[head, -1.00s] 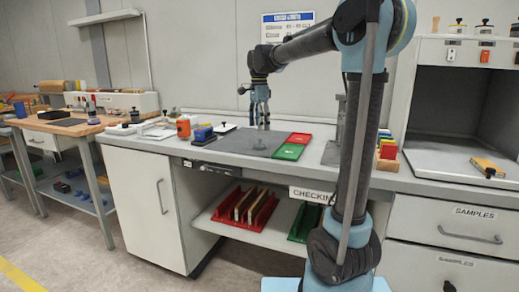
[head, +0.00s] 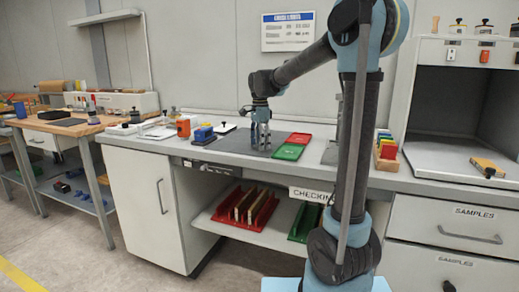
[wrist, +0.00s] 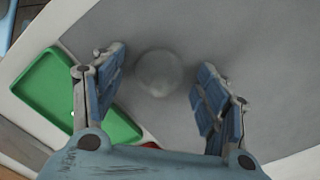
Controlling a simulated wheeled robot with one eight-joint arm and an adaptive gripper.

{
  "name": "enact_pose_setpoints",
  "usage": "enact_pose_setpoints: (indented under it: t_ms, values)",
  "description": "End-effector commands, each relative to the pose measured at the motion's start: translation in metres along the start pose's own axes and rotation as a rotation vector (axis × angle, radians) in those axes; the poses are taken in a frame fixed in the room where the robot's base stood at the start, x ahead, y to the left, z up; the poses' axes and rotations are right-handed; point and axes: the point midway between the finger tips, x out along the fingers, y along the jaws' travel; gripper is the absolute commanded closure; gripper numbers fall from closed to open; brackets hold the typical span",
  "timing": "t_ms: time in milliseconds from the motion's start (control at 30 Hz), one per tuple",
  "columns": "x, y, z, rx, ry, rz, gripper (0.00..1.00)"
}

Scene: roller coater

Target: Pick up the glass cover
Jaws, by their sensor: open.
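The glass cover (wrist: 160,75) shows in the wrist view as a round, translucent grey shape on the dark grey mat (wrist: 215,30). It lies between the two blue fingers of my gripper (wrist: 160,62), with a gap on each side. My gripper is open and holds nothing. In the head view my gripper (head: 260,143) points down, low over the grey mat on the bench. The cover is too small and too screened by the fingers to make out there.
A green tray (head: 288,152) and a red tray (head: 299,138) lie right of the mat. Orange (head: 183,128) and blue (head: 203,133) items stand to its left. A rack of coloured plates (head: 387,150) stands further right. The wall rises behind the bench.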

Motion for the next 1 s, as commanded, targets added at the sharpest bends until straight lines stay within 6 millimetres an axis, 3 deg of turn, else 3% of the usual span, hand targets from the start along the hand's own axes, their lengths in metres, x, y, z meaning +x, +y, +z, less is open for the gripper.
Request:
enact_pose_setpoints:
  t_ms: [67,200,300,667,1000]
  values:
    - [0.0,0.0,0.0,0.0,0.0,0.0,0.33]
    - [0.0,0.0,0.0,0.0,0.0,0.0,0.64]
    - [0.0,0.0,0.001,-0.001,0.0,0.0,0.8]
    - [-0.004,0.0,0.001,-0.002,0.0,0.0,0.8]
    - [-0.055,0.0,0.001,-0.002,0.0,0.0,0.8]
